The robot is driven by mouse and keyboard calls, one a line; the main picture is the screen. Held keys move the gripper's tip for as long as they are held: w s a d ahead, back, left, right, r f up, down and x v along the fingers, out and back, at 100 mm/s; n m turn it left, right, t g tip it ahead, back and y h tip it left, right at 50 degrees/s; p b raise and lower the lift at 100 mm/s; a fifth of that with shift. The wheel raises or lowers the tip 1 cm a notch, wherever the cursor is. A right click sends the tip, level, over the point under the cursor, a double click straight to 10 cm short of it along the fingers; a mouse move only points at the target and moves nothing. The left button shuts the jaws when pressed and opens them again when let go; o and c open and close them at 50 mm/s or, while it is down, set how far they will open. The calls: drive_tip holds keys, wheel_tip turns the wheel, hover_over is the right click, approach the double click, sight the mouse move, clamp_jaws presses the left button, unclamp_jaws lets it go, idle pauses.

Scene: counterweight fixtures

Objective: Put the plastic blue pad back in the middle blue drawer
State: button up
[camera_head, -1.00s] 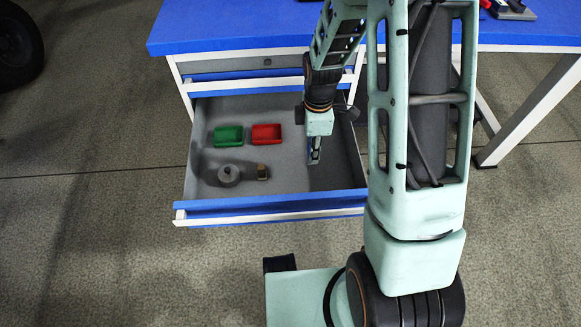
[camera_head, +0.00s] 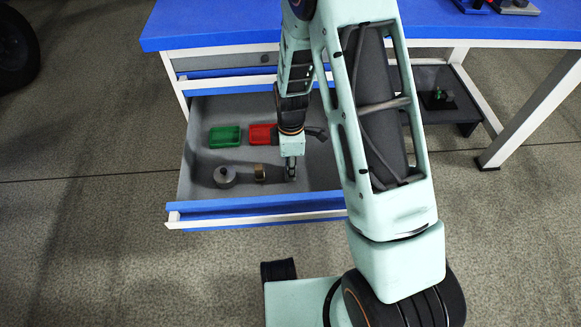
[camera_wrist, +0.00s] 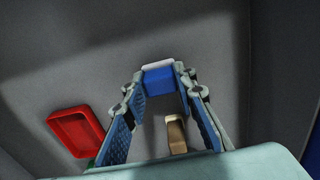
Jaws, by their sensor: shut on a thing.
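The open drawer with a blue front (camera_head: 262,208) is pulled out below a closed drawer in the cabinet. My gripper (camera_head: 291,176) is inside its outline, right of the small brass weight (camera_head: 260,172). In the wrist view my gripper (camera_wrist: 160,82) is shut on the blue pad (camera_wrist: 158,80), a small blue block with a pale far edge between the fingertips. The pad is not clearly visible in the head view. I cannot tell whether it touches the drawer floor. The brass weight also shows between the fingers in the wrist view (camera_wrist: 176,136).
A green tray (camera_head: 225,137) and a red tray (camera_head: 262,135) lie toward the drawer's back. A grey round weight (camera_head: 225,176) stands at its front left. The right part of the drawer floor looks clear. The blue tabletop (camera_head: 215,25) overhangs behind.

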drive_tip(key=shift+f, duration=0.1)
drive_tip(key=o, duration=1.1)
wheel_tip(320, 180, up, 12)
drive_tip(key=p, duration=0.4)
